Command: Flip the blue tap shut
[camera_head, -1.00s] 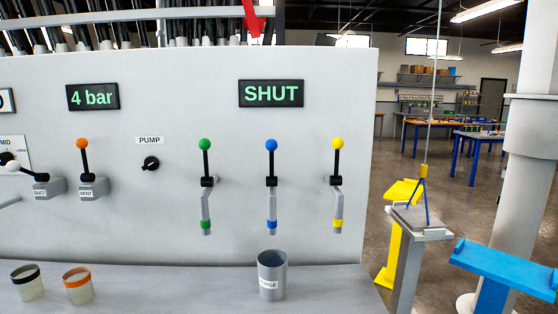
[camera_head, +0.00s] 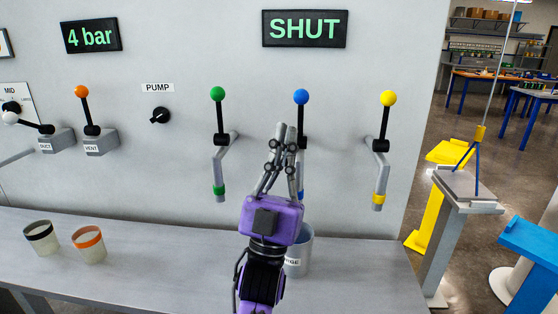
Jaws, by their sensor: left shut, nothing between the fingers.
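The blue tap (camera_head: 301,97) is on the grey panel, between the green and yellow taps. Its black lever stands upright with the blue ball on top. Its spout is mostly hidden behind my left gripper (camera_head: 286,128). My left gripper is purple with grey fingers. It is shut and empty, fingers pointing up, its tips in front of the blue tap's lower lever and slightly left of it. I cannot tell whether they touch. My right gripper is not in view.
The green tap (camera_head: 218,94) and yellow tap (camera_head: 388,98) stand upright on either side. A grey cup (camera_head: 302,258) is partly hidden behind my gripper. A display reading SHUT (camera_head: 305,29) is above. Two small cups, black-rimmed (camera_head: 41,238) and orange-rimmed (camera_head: 88,244), stand on the ledge at left.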

